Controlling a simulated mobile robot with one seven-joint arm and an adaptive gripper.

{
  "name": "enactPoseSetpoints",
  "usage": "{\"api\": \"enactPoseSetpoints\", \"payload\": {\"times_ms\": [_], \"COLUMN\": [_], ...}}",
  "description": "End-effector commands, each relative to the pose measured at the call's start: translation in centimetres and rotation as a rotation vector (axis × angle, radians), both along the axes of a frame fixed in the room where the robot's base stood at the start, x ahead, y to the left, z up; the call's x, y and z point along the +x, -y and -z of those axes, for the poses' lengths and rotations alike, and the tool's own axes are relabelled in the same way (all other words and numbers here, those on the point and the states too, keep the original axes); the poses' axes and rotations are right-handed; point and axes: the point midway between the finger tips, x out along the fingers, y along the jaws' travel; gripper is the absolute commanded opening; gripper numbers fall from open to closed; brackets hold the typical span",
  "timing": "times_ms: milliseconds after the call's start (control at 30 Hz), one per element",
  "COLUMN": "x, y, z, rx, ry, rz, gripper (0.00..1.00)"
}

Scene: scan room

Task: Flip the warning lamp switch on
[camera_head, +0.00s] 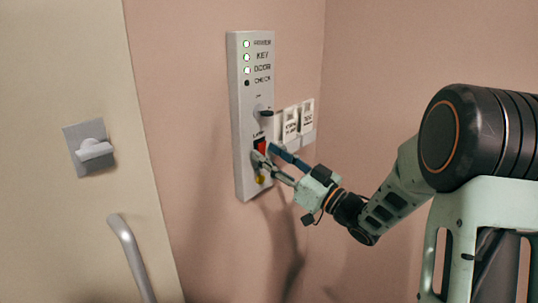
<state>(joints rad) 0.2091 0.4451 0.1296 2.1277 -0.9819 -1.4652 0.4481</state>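A tall white control panel (240,120) is fixed to the pink wall. A red rocker switch (261,146) sits in its lower half, under a small label that seems to read LAMP. My gripper (264,152) reaches in from the right, with its fingertips at the switch. The two fingers are apart, one tip at the switch's lower left and the other at its right, with nothing held between them. The fingers hide part of the switch. I cannot tell whether they touch it or which way it is set.
Three green lights (247,57) glow above a dark one (247,83). A dark knob (266,113) sticks out above the switch, and a yellow button (260,179) lies below it. White wall plates (290,124) are at right. A door with a handle (130,255) stands left.

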Motion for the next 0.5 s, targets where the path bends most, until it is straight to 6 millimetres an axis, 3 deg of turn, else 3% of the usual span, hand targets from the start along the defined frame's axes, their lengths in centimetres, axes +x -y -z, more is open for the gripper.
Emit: {"api": "enactPoseSetpoints", "payload": {"times_ms": [500], "x": [-5.7], "y": [7.5], "z": [2.5], "rx": [0.001], "ry": [-0.001], "rz": [0.004], "gripper": [0.38]}}
